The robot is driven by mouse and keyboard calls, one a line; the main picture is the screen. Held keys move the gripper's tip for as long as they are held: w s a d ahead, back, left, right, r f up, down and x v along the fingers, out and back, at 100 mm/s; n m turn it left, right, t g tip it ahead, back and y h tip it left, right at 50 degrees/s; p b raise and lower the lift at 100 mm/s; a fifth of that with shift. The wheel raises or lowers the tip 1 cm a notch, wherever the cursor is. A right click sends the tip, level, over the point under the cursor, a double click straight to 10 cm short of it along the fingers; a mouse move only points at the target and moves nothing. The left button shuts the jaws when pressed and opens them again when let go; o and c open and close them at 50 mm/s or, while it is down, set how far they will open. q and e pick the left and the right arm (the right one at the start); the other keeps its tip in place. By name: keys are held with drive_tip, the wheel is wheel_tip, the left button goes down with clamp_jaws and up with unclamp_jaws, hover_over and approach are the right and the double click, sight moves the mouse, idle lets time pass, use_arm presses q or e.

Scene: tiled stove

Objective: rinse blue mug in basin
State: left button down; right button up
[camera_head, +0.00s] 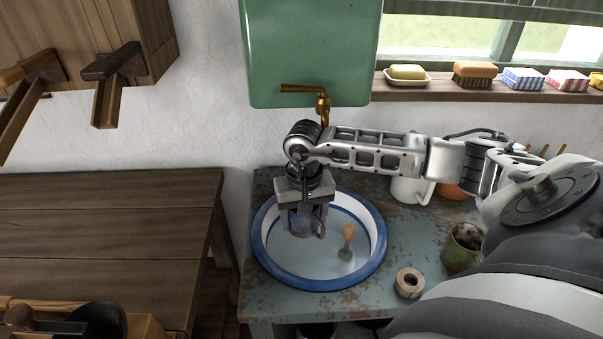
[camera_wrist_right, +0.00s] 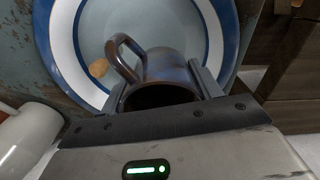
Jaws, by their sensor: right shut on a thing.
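The blue mug (camera_head: 304,222) is dark blue with a brownish rim and handle. My right gripper (camera_head: 303,208) points down over the basin and is shut on the mug. In the right wrist view the mug (camera_wrist_right: 172,72) sits between the two fingers, its handle toward the upper left. The white basin with a blue rim (camera_head: 267,262) stands on the worn blue-green table; it also shows in the right wrist view (camera_wrist_right: 226,20). The mug is over or inside the basin; I cannot tell whether it touches the water. My left gripper is not in view.
A wooden-handled brush (camera_head: 347,238) lies in the basin. A brass tap (camera_head: 322,104) on the green tank is behind my arm. A white jug (camera_head: 411,189), a greenish pot (camera_head: 463,248) and a tape-like roll (camera_head: 409,283) stand right of the basin. A wooden table (camera_head: 110,225) is at left.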

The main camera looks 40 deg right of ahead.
sight(303, 228)
wheel_tip(303, 228, down, 3)
drive_tip(key=shift+f+b, duration=0.1)
drive_tip(key=shift+b, duration=0.65)
drive_tip(key=shift+f, duration=0.35)
wheel_tip(303, 228, down, 5)
drive_tip(key=b, duration=0.3)
drive_tip(key=shift+f+b, duration=1.35)
drive_tip(key=shift+f, duration=0.65)
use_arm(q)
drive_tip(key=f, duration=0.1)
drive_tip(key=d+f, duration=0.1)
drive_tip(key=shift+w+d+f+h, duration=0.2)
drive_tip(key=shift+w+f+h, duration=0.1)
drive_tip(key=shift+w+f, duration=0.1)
use_arm(e)
drive_tip(key=shift+f, duration=0.15)
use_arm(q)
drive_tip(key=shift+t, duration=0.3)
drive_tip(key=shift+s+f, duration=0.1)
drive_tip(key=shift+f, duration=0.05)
